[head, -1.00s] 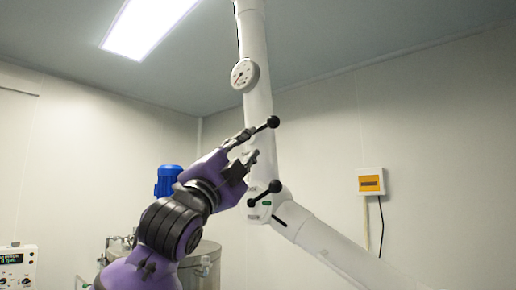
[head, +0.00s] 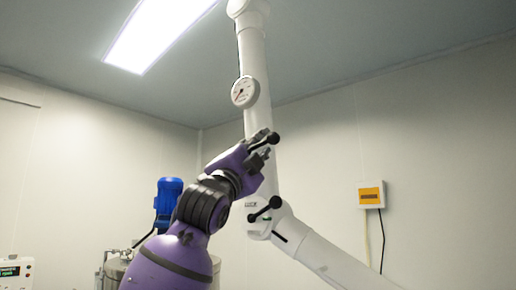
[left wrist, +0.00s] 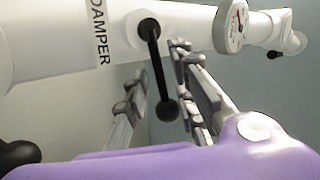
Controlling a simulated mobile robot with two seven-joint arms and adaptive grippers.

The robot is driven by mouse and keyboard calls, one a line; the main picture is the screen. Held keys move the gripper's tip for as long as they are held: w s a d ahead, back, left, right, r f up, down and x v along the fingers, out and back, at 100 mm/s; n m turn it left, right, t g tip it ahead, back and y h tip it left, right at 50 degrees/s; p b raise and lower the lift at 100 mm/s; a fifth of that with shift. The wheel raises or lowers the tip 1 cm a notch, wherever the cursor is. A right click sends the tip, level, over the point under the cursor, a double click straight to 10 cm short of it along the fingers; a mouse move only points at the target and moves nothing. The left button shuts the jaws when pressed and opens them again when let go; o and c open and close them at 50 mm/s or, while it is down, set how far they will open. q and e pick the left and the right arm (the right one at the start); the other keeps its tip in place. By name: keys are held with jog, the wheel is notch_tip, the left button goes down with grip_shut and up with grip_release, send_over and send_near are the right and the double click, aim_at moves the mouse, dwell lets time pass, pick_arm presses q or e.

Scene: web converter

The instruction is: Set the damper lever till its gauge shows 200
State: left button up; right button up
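The damper lever, black with a ball knob (head: 273,138), sticks out from the white duct arm. In the left wrist view the lever (left wrist: 167,109) is next to the "DAMPER" label (left wrist: 100,32). My left gripper (head: 260,146) is at the lever. In the left wrist view its fingers (left wrist: 160,76) are open, one on each side of the lever, with gaps visible between. The round gauge (head: 244,92) sits on the duct above the lever; it also shows in the left wrist view (left wrist: 230,26). Its red needle is visible, but the numbers are too small to read. My right gripper is not in view.
A second black lever (head: 265,208) sits lower, at the duct joint. The white duct (head: 257,65) runs up to the ceiling and down to the right. A blue motor (head: 168,195) stands behind at left. A yellow-and-white wall box (head: 371,194) hangs at right.

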pick_arm(q)
grip_shut()
